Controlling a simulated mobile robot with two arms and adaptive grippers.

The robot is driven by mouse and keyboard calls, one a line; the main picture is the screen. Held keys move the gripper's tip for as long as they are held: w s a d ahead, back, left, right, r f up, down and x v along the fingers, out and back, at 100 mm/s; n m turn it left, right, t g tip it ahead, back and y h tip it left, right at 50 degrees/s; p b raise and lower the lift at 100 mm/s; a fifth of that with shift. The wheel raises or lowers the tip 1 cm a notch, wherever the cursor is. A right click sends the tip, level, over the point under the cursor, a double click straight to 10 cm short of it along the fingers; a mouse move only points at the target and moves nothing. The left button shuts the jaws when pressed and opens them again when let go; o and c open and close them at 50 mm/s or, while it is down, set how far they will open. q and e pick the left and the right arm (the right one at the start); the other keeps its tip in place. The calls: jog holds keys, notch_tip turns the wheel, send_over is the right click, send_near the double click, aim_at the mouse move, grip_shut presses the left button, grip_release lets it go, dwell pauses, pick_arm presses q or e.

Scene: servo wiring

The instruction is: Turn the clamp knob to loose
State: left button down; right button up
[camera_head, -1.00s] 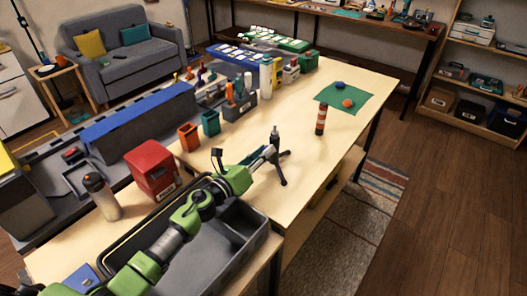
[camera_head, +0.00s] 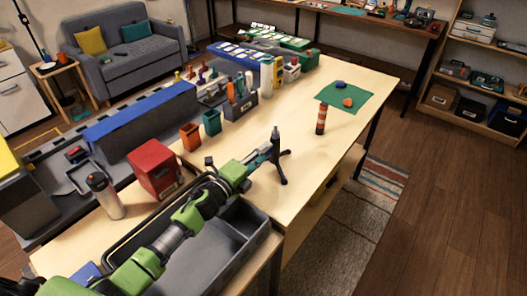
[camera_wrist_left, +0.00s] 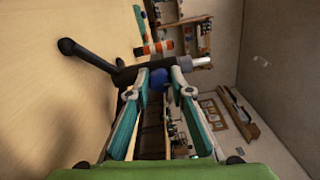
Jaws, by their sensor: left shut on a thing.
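A small black tripod stand (camera_head: 276,140) stands upright on the pale wooden table. It shows sideways in the left wrist view, with a dark post (camera_wrist_left: 128,75) and a pale metal end. A blue knob (camera_wrist_left: 157,80) sits on the post's side. My left gripper (camera_head: 266,153) reaches the stand from the left. In the left wrist view its teal fingers (camera_wrist_left: 160,76) are closed in around the blue knob, with one fingertip on either side. The fingers partly hide the knob, and I cannot read its setting. My right gripper is not in view.
A grey tray (camera_head: 215,262) lies under my left arm. A red box (camera_head: 153,168) and a bottle (camera_head: 105,195) stand to its left. An orange-and-black striped post (camera_head: 321,119) and a green mat (camera_head: 343,97) are beyond the stand. The table right of the stand is clear.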

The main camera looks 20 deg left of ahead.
pick_arm(q)
jog(key=shift+n, duration=0.7)
jog(key=shift+f+n, duration=0.1)
jog(key=shift+n, duration=0.2)
jog(key=c, duration=1.8)
grip_release()
jog(key=shift+s, duration=0.1)
jog(key=v, duration=1.2)
